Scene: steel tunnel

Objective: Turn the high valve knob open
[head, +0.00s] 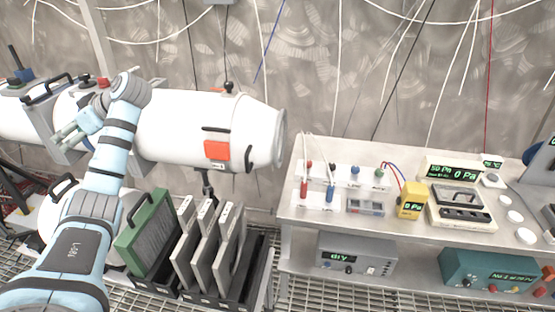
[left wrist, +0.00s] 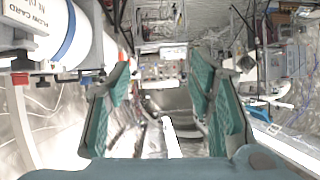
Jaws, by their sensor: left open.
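A white horizontal cylinder (head: 180,125) runs along the wall at the left in the head view. Small knobs sit on top of its left part: a blue one (head: 24,74) with a dark stem and a red one (head: 103,82). I cannot tell which is the high valve knob. My left gripper (head: 66,136) is beside the cylinder's left part, partly hidden by its own arm. In the left wrist view my left gripper (left wrist: 160,80) has its two teal fingers wide apart with nothing between them. A red knob (left wrist: 20,79) shows at that view's left edge, outside the fingers.
Below the cylinder stand a green panel (head: 147,235) and several grey panels (head: 205,245) in a dark rack. A steel bench (head: 300,220) with meters stands to the right. Cables hang along the wall. A black knob (head: 228,87) tops the cylinder's right part.

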